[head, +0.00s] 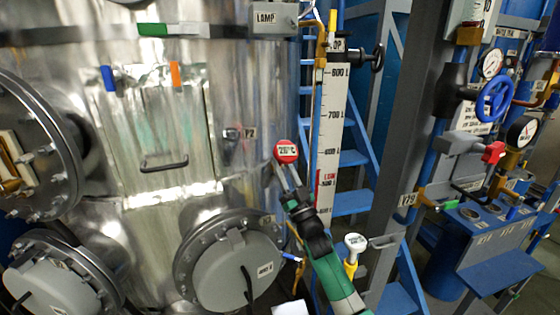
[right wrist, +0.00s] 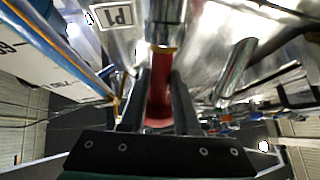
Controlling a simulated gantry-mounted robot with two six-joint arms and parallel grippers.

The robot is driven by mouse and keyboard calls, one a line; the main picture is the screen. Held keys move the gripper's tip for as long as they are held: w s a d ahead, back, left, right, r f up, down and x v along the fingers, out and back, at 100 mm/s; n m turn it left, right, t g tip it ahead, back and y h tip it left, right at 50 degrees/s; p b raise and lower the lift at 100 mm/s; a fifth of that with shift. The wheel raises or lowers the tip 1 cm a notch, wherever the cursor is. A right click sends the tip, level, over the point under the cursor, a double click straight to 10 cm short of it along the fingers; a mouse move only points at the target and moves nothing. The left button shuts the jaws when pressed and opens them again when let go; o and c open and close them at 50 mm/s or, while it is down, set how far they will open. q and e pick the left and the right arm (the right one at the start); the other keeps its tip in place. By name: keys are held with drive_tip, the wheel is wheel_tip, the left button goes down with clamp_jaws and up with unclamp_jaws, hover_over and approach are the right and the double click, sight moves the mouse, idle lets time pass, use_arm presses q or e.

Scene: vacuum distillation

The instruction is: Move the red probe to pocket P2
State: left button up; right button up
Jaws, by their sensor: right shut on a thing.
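The red probe (head: 287,151) shows its round red head with a white temperature label in front of the steel vessel in the head view. My right gripper (head: 289,174) is shut on it from below right. In the right wrist view the red body (right wrist: 160,98) is between the two dark fingers (right wrist: 160,85), in line with a metal sleeve (right wrist: 164,32). A P1 label (right wrist: 115,16) is beside that sleeve; I cannot tell whether the probe is seated in it. Pocket P2 (head: 232,132) is on the vessel wall, left of the probe. My left gripper is out of view.
A level scale (head: 332,125) and blue ladder (head: 352,158) stand right of the probe. A flanged manhole (head: 235,265) projects from the vessel below. A white-headed instrument (head: 355,243) is by my right arm. A slanted metal tube (right wrist: 236,68) lies right of the probe in the wrist view.

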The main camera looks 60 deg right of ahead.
sight(291, 162)
clamp_jaws()
idle(0.3)
drive_tip(key=shift+s+a+r+p, duration=0.25)
drive_tip(key=shift+s+r+p, duration=0.25)
drive_tip(key=shift+p, duration=0.5)
drive_tip(key=shift+s+a+r+p, duration=0.25)
drive_tip(key=shift+r+p, duration=0.4)
drive_tip(key=shift+p, duration=0.3)
drive_tip(key=shift+s+a+r+p, duration=0.2)
drive_tip(key=shift+s+r+p, duration=0.3)
drive_tip(key=shift+p, duration=0.5)
drive_tip(key=shift+s+a+r+p, duration=0.15)
drive_tip(key=shift+r+p, duration=0.15)
drive_tip(key=shift+p, duration=0.15)
drive_tip(key=s+r+p, duration=0.1)
drive_tip(key=p, duration=0.1)
drive_tip(key=a+r+p, duration=0.1)
drive_tip(key=p, duration=0.1)
drive_tip(key=s+r+p, duration=0.1)
drive_tip(key=r+p, duration=0.1)
drive_tip(key=shift+s+a, duration=0.35)
drive_tip(key=shift+s+f, duration=0.1)
